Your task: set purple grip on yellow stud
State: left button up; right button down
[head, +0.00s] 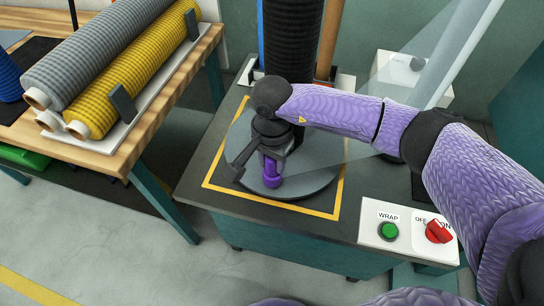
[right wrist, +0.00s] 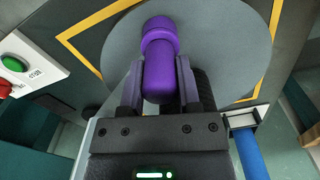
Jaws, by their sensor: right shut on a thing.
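The purple grip (head: 272,174) is a short cylinder with a wider collar at one end. My right gripper (head: 270,162) is shut on it, over the grey round turntable (head: 312,185). The right wrist view shows the grip (right wrist: 159,50) between the two dark fingers of the right gripper (right wrist: 160,75), its collared end beyond the fingertips. I cannot tell whether the grip touches the disc. I see no yellow stud in either view; the gripper and grip cover part of the disc. My left gripper is not in view.
A yellow line (head: 340,195) frames the turntable on the dark bench top. A white panel (head: 372,230) with a green button (head: 389,232) and a red switch (head: 438,232) is at the front right. Grey (head: 95,50) and yellow (head: 135,70) netting rolls lie on the left wooden table.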

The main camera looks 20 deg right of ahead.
jog(key=shift+f+b, duration=0.35)
jog(key=shift+f, duration=0.25)
jog(key=c, duration=0.7)
grip_release()
jog(key=o, duration=0.5)
jog(key=shift+c, duration=0.2)
notch_tip(320, 180, up, 9)
jog(key=p, duration=0.4)
jog(key=shift+r, duration=0.55)
jog(key=shift+f, duration=0.15)
